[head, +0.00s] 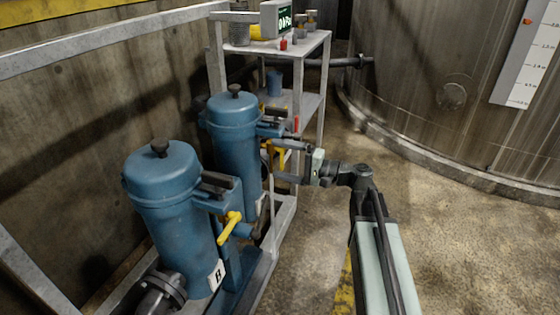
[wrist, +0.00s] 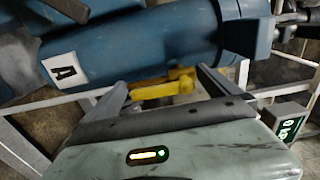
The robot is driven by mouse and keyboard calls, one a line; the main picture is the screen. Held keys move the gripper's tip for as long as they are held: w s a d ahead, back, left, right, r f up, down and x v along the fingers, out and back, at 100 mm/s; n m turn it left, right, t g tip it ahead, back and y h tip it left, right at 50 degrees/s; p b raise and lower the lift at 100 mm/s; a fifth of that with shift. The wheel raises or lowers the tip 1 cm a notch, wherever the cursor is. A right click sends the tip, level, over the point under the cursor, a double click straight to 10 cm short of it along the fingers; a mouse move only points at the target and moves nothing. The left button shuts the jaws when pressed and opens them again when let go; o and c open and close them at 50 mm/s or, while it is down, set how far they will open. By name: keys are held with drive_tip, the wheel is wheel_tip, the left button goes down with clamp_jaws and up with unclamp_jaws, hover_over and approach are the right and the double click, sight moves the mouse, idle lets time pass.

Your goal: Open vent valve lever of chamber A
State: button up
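Chamber A is the rear blue cylinder (head: 236,140) in the head view. In the wrist view its body (wrist: 140,45) carries a white plate marked A (wrist: 64,70). Its yellow vent valve lever (wrist: 168,86) shows between my two fingers in the wrist view, and partly behind them in the head view (head: 279,152). My gripper (head: 277,161) is open at the right side of chamber A, with a finger on each side of the lever. A gap shows between lever and fingers; I cannot tell whether either touches it.
Chamber B (head: 165,215) stands in front, with its own yellow lever (head: 230,224). A grey metal rack (head: 320,85) with a green-lit display (head: 277,19) stands behind. A large tank (head: 440,85) is at the right. The concrete floor (head: 470,250) there is clear.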

drive_tip(key=v, duration=0.8)
drive_tip(key=shift+a, duration=0.1)
drive_tip(key=s+a+f+n+g+h+p, duration=0.1)
drive_tip(key=s+f+g+h+p, duration=0.2)
drive_tip(key=f, duration=0.4)
drive_tip(key=s+a+f+n+g+h, duration=0.1)
drive_tip(key=s+f+n+g+h, duration=0.1)
drive_tip(key=s+f+h, duration=0.4)
drive_tip(key=s+d+f+n+g+h+p, duration=0.1)
drive_tip(key=s+d+f+g+h+p, duration=0.2)
drive_tip(key=d+h, duration=0.6)
wheel_tip(320, 180, up, 36)
drive_tip(key=d+t+y+p, duration=0.1)
drive_tip(key=p, duration=3.6)
drive_tip(key=shift+f, duration=0.15)
